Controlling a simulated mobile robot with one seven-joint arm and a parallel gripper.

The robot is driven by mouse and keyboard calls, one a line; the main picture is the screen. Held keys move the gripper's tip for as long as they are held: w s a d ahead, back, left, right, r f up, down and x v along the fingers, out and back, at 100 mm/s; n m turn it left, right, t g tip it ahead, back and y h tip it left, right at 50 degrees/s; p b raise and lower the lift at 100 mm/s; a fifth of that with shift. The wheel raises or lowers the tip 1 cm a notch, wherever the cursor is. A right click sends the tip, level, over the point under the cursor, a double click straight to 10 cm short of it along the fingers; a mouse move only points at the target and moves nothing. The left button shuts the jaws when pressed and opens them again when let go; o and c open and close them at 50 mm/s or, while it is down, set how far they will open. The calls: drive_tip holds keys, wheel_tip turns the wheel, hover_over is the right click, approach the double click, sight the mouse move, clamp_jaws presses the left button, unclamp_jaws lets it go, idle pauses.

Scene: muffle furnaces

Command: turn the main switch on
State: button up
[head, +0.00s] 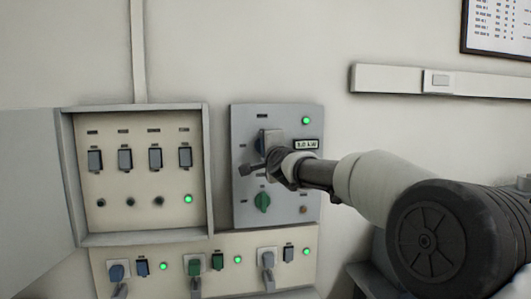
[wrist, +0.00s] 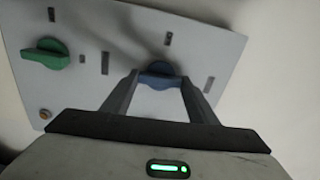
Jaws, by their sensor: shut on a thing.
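A grey control panel (head: 240,212) is on the wall in the head view, and its face also shows in the wrist view (wrist: 215,52). It carries a blue rotary knob (wrist: 158,79) and a green rotary knob (head: 262,201), also in the wrist view (wrist: 46,54). My gripper (head: 260,162) is at the upper middle of the panel, shut on the blue knob. In the wrist view its two fingers (wrist: 159,86) stand on either side of that knob. In the head view my gripper mostly hides the blue knob. I cannot tell from any label which is the main switch.
A green lamp (head: 306,120) is lit on the grey panel. An open breaker box (head: 209,165) with several switches is to the left, its door (head: 35,185) swung out. A lower panel (head: 215,250) has several knobs and lit green lamps. Bare wall (head: 265,50) lies above.

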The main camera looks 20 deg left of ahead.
drive_tip(key=shift+m, duration=0.6)
drive_tip(key=o, duration=1)
drive_tip(key=shift+o, duration=0.2)
drive_tip(key=b+v, duration=0.7)
drive_tip(key=v, duration=1)
drive_tip(key=shift+s+b, duration=0.2)
drive_tip(key=shift+b, duration=0.1)
